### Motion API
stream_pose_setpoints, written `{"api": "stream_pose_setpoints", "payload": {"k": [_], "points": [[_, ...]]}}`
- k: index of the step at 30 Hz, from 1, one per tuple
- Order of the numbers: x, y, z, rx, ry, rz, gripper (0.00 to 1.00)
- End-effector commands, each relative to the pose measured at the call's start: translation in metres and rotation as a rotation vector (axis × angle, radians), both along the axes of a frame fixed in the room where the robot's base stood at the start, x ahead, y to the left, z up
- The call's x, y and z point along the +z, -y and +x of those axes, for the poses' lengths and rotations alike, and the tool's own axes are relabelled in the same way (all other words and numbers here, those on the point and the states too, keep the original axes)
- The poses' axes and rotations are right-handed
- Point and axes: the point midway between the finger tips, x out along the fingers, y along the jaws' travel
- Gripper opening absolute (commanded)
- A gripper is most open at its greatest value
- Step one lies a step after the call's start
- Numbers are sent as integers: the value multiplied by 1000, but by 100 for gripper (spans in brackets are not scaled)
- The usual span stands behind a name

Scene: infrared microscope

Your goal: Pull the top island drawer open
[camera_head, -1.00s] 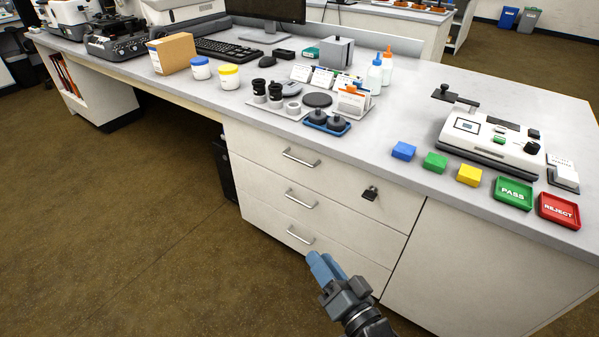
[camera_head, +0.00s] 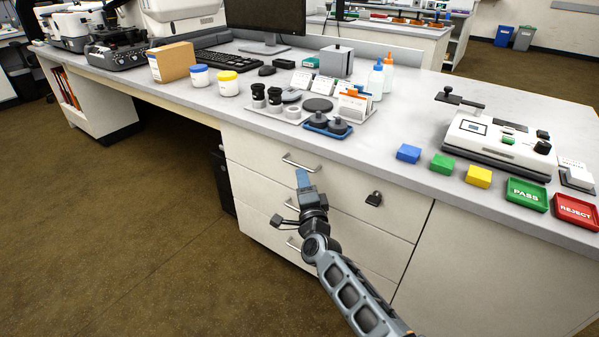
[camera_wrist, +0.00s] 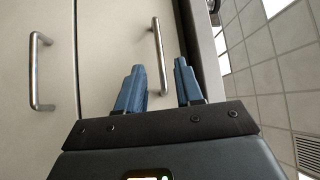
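The top island drawer (camera_head: 270,165) is a shut white front just under the grey worktop. Its silver bar handle (camera_head: 300,162) also shows in the wrist view (camera_wrist: 157,50). My gripper (camera_head: 302,173) reaches up to this handle from below, and in the head view its blue fingers overlap the handle's lower side. In the wrist view my gripper (camera_wrist: 159,68) is open, and the bar appears in the gap between its two fingers. I cannot tell whether they touch it. A small dark lock (camera_head: 374,198) is on the drawer's right side.
The middle drawer's handle (camera_wrist: 38,70) is to the left in the wrist view. The lower handle (camera_head: 294,244) is partly behind my arm. A blue tray (camera_head: 327,125), bottles and coloured blocks stand on the worktop (camera_head: 400,120) above. The floor at left is clear.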

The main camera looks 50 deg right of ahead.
Motion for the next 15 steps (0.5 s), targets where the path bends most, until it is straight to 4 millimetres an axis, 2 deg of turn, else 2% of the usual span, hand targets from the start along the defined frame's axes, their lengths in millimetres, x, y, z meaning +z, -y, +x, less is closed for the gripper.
{"api": "stream_pose_setpoints", "payload": {"k": [6, 15], "points": [[4, 20, 27, -1, 0, -1, 36], [7, 29, 40, 1, -1, -2, 36]]}}
